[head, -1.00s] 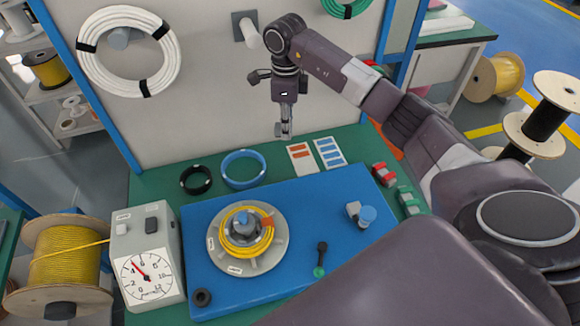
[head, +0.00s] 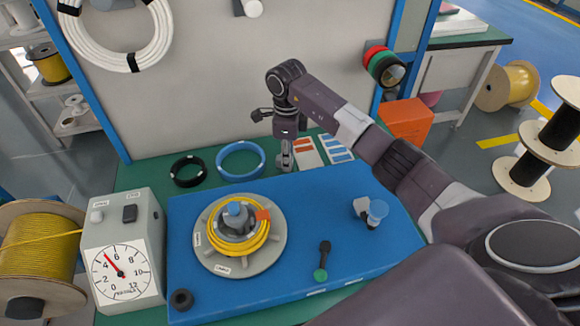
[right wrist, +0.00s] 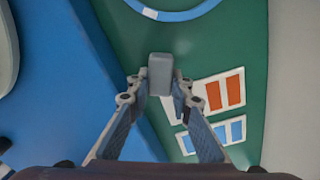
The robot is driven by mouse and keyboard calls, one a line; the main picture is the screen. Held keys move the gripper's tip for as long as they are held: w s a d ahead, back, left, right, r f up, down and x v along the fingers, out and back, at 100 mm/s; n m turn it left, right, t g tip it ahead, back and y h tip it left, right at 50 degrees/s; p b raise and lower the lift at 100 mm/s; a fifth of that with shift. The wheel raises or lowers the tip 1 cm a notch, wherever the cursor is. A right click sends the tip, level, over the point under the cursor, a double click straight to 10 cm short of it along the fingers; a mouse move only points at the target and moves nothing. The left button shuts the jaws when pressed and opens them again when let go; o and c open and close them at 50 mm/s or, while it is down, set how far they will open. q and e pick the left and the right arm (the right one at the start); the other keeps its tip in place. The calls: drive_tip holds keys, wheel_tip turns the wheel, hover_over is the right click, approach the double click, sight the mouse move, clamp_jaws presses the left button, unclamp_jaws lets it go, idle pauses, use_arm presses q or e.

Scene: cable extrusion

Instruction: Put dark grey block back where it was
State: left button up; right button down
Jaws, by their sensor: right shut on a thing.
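The dark grey block (right wrist: 160,73) is between the fingertips of my right gripper (right wrist: 160,92) in the right wrist view. In the head view my right gripper (head: 286,160) points down near the back edge of the blue mat, and the block is hard to make out at its tip. In the wrist view the block shows against the green table, beside a card with orange bars (right wrist: 222,92). I cannot tell whether it touches the surface. My left gripper is not in view.
A blue ring (head: 241,173) and a black ring (head: 187,183) lie left of the gripper. A card with blue bars (head: 336,147) lies to the right. A yellow cable coil (head: 215,247) sits on a round fixture on the blue mat (head: 340,225). A gauge box (head: 150,225) stands left.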

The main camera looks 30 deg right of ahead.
drive_tip(key=shift+f, duration=0.95)
drive_tip(key=shift+d, duration=0.15)
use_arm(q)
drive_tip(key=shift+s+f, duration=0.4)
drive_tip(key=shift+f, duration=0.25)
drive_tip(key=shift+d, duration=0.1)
use_arm(e)
drive_tip(key=shift+f+b, duration=0.15)
drive_tip(key=shift+b, duration=0.2)
drive_tip(key=c, duration=2)
unclamp_jaws()
drive_tip(key=shift+o, duration=1.3)
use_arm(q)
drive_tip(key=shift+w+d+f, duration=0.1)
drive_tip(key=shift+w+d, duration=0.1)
